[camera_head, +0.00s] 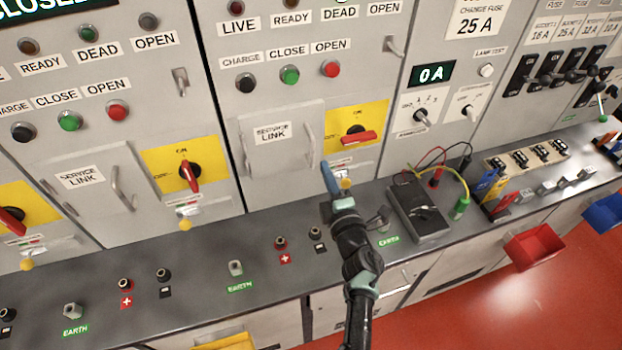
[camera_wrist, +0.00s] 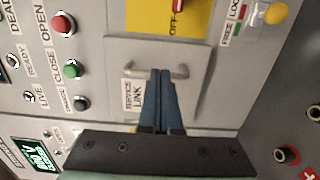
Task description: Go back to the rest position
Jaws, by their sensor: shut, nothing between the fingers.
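My gripper (camera_head: 327,180) is in front of the cabinet panels, at the lower right of a service link door (camera_head: 285,148). Its blue fingers point at the cabinet. In the wrist view my gripper (camera_wrist: 159,75) has its two blue fingers together with nothing between them. Their tips overlap the handle (camera_wrist: 180,70) of the service link door in that view; I cannot tell whether they touch it. My arm rises from the bottom of the head view across the grey counter (camera_head: 215,285).
A dark meter box (camera_head: 418,212) with coloured leads lies on the counter right of my arm. Terminal posts stand along the counter, including a red one (camera_head: 280,243). A yellow panel with a red rotary handle (camera_head: 358,137) is close to my gripper. A red bin (camera_head: 534,246) hangs at the front right.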

